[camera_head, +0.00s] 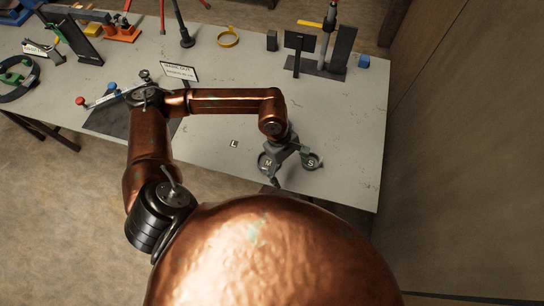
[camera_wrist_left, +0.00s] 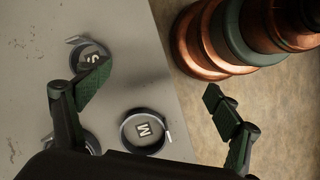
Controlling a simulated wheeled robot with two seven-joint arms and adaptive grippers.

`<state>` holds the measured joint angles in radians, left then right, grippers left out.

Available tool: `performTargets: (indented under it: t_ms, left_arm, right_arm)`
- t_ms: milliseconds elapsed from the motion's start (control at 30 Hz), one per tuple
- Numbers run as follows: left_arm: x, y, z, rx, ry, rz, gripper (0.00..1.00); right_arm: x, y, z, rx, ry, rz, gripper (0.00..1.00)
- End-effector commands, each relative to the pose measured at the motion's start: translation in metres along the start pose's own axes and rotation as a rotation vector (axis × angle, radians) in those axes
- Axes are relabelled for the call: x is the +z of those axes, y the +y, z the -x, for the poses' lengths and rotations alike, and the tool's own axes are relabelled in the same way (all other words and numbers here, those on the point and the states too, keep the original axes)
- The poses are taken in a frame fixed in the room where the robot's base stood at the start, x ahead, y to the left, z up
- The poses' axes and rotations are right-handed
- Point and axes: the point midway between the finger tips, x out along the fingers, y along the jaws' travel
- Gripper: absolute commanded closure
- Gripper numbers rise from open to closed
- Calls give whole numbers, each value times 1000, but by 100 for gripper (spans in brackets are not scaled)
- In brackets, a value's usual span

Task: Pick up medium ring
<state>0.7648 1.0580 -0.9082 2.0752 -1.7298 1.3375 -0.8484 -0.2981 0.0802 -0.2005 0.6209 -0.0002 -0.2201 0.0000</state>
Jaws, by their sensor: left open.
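The medium ring (camera_wrist_left: 124,138) is a dark round band with a light clamp tab, lying around an M label on the table. In the head view the ring (camera_head: 261,167) is partly behind my left gripper (camera_head: 293,167). The small ring (camera_head: 318,165) lies around an S label to its right; it also shows in the left wrist view (camera_wrist_left: 72,58), partly covered by a finger. My left gripper (camera_wrist_left: 158,80) is open and empty, its two fingers spread wide above the table edge. The medium ring appears below the gap between the fingertips. My right gripper is out of view.
A yellow tape roll (camera_head: 228,37), a black stand (camera_head: 299,45) and a blue block (camera_head: 363,61) stand at the back. A wall closes off the right side.

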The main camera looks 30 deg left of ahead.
Motion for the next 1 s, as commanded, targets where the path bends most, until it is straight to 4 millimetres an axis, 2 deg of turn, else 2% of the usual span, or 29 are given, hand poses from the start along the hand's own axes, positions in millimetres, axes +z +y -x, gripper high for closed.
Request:
performTargets:
  t_ms: [33, 100, 200, 300, 667, 900, 1000]
  left_arm:
    - [-31, 1, 7, -11, 106, -25, 15]
    - [-60, 0, 15, -30, 210, -47, 15]
    - [-84, -1, 22, -48, 291, -59, 15]
    - [-94, -2, 18, -55, 315, -62, 15]
    - [-108, -8, -12, -56, 313, -59, 15]
    - [-122, -13, -42, -55, 310, -61, 15]
    - [-124, -13, -46, -53, 310, -62, 15]
  right_arm:
    - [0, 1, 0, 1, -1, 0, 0]
    - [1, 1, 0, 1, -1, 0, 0]
    - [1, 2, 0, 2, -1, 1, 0]
    - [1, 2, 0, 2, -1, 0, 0]
    - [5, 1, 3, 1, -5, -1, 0]
    - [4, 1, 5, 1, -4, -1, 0]
    - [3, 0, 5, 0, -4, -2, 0]
